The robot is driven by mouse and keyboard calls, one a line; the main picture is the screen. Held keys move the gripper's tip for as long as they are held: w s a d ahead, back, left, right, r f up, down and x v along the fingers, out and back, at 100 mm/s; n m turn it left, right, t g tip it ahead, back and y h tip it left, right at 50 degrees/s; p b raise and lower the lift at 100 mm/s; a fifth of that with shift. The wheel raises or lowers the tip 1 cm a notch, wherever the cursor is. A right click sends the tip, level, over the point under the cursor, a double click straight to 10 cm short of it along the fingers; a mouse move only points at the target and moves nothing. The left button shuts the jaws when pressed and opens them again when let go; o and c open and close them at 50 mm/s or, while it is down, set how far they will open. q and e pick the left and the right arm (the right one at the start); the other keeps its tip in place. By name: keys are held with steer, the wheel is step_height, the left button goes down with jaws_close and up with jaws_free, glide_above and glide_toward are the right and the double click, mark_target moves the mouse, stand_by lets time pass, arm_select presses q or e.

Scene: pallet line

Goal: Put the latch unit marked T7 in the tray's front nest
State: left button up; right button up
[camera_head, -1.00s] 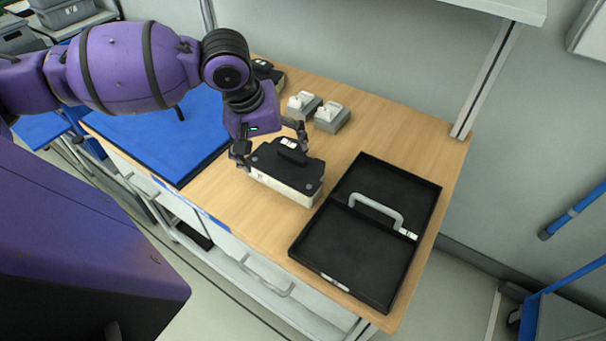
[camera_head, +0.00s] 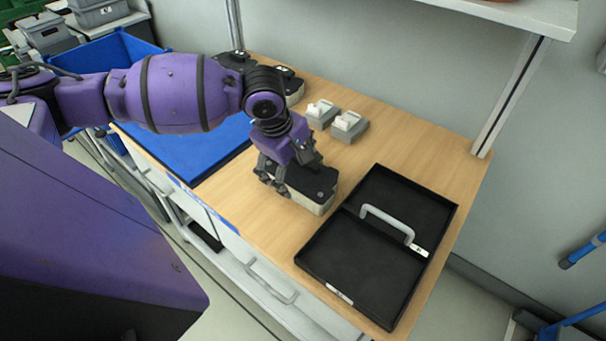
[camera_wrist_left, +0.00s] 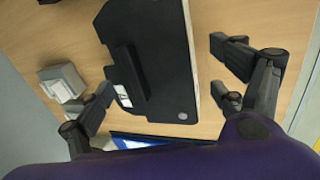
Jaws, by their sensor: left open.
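A latch unit (camera_head: 318,187) with a black top and a pale base lies on the wooden table, left of the tray. Its small white label shows in the left wrist view, where the unit (camera_wrist_left: 165,60) fills the middle, but I cannot read it. My left gripper (camera_head: 293,174) is open above the unit, its fingers spread to either side with gaps in the left wrist view (camera_wrist_left: 162,82). The black tray (camera_head: 408,196) has a grey handle across its middle. Its front nest (camera_head: 357,268) is empty, and so is the back one. My right gripper is out of view.
Two grey blocks with white tops (camera_head: 349,126) stand behind the unit. More black-topped units (camera_head: 290,84) sit at the back left, partly hidden by my arm. A blue mat (camera_head: 190,155) covers the table's left. A shelf post (camera_head: 510,95) rises at the back right.

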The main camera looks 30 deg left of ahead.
arm_select(q)
steer(key=shift+w+f, duration=0.2)
steer(key=shift+f, duration=0.35)
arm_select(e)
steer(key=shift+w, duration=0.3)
